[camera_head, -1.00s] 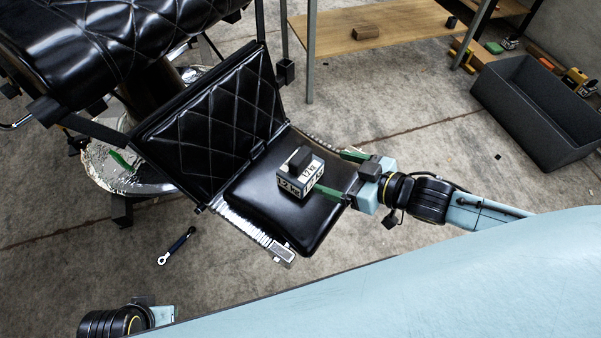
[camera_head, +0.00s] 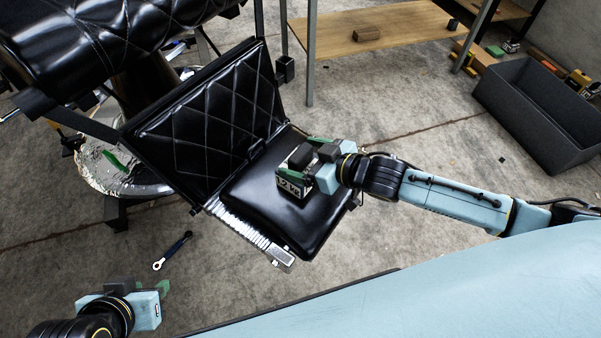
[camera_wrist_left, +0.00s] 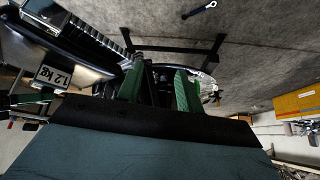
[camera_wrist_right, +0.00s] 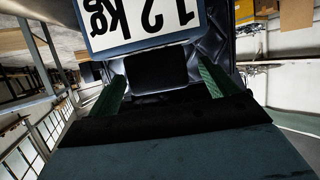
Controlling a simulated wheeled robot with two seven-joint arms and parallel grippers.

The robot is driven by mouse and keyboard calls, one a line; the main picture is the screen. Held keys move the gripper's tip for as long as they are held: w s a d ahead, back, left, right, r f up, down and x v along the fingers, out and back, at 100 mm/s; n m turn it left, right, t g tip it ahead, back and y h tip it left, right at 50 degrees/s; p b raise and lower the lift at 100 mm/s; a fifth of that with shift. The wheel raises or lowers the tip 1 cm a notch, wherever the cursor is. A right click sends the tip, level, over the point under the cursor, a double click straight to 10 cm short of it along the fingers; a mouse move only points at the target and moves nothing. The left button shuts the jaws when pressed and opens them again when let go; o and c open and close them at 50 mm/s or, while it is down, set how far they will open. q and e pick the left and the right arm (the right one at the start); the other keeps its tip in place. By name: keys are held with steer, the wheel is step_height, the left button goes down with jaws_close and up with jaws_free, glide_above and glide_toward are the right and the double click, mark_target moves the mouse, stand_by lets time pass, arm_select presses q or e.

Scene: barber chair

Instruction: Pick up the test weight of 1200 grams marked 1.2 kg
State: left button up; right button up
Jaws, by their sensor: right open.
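The test weight (camera_head: 290,187) is a small block with a white label and a black knob, standing on the black leather footrest pad (camera_head: 312,222). My right gripper (camera_head: 305,155) is open at the weight. In the right wrist view the black knob (camera_wrist_right: 156,69) shows between its green fingers (camera_wrist_right: 163,85), with gaps on both sides. My left gripper (camera_head: 128,290) is empty and open, low at the left, away from the weight; its fingers (camera_wrist_left: 160,88) stand apart.
The barber chair's quilted back panel (camera_head: 210,125) rises behind the pad. A dark grey bin (camera_head: 535,115) and a wooden bench (camera_head: 385,27) stand at the back right. The floor in front is mostly clear.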

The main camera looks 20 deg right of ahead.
mark_target(294, 153)
steer(key=b+x, duration=0.1)
steer(key=x, duration=0.1)
steer(key=shift+w+a+f, duration=0.1)
steer(key=shift+w, duration=0.15)
steer(key=shift+w+a, duration=0.15)
arm_select(q)
steer(key=w+d+r+t+h, duration=0.1)
steer(key=w+d+r+t, duration=0.1)
steer(key=w+r+t, duration=0.2)
steer(key=shift+w+d, duration=0.2)
steer(key=shift+w, duration=0.5)
arm_select(e)
steer(key=shift+c, duration=0.3)
jaws_close()
arm_select(q)
steer(key=shift+f, duration=0.1)
arm_select(e)
steer(key=shift+w, duration=0.1)
